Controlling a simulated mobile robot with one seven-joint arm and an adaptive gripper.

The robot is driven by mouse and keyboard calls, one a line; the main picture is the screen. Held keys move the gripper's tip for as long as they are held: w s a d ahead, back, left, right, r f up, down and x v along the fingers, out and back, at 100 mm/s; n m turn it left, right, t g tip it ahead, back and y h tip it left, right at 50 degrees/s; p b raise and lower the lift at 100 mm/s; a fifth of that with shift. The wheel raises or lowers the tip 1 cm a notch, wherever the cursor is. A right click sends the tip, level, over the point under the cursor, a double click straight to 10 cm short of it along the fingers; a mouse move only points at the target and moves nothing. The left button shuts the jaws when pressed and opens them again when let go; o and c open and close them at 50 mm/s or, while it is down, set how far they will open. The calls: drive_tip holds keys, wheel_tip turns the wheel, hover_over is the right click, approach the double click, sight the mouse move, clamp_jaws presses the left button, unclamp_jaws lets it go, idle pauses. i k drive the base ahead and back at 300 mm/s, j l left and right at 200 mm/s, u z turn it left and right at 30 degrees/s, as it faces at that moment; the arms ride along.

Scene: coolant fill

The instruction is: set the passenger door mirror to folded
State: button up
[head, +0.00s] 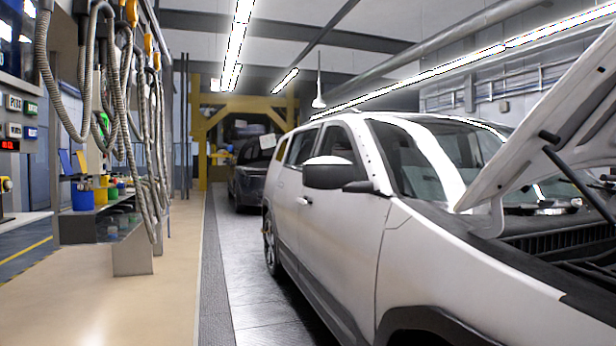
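The passenger door mirror (327,174) is on the side of the white car (330,215) that faces me. It has a white cap and a dark lower housing. It stands out from the door to the left, at the front of the side window, on a dark arm (358,187). It looks unfolded. The front door (335,230) looks shut. My gripper is not in view.
The car's hood (550,125) is raised at the right, over the open engine bay (570,240). Hanging hoses (150,130) and a shelf with containers (100,205) line the left. A dark car (250,175) stands behind. The tan floor (150,300) at front left is clear.

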sight(321, 173)
drive_tip(key=i+j, duration=0.15)
drive_tip(key=i, duration=0.3)
drive_tip(key=i+j, duration=0.2)
drive_tip(key=i, duration=0.25)
drive_tip(key=i+j, duration=0.15)
drive_tip(key=i, duration=0.3)
